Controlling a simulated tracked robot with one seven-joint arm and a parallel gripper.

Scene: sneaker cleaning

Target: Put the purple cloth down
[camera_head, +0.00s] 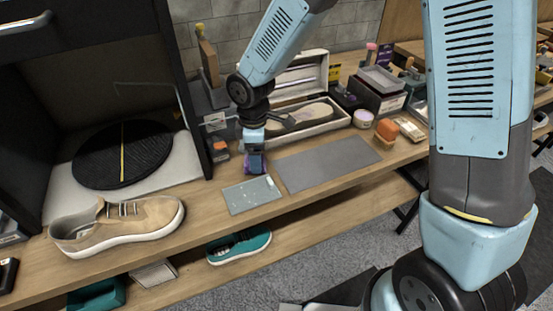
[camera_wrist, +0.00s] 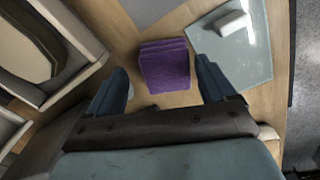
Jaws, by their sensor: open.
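The purple cloth (camera_wrist: 165,68) is a folded, layered block on the wooden tabletop in the wrist view. My gripper (camera_wrist: 162,82) is open, with one finger on each side of the cloth and a gap visible on both sides. In the head view my gripper (camera_head: 255,166) is low over the table, and only a little of the purple cloth (camera_head: 246,160) shows at its fingers. Whether the cloth's underside rests fully flat is hidden.
A glass-like plate (camera_head: 252,194) with a small white block lies just in front. A grey mat (camera_head: 326,163) lies to the right.

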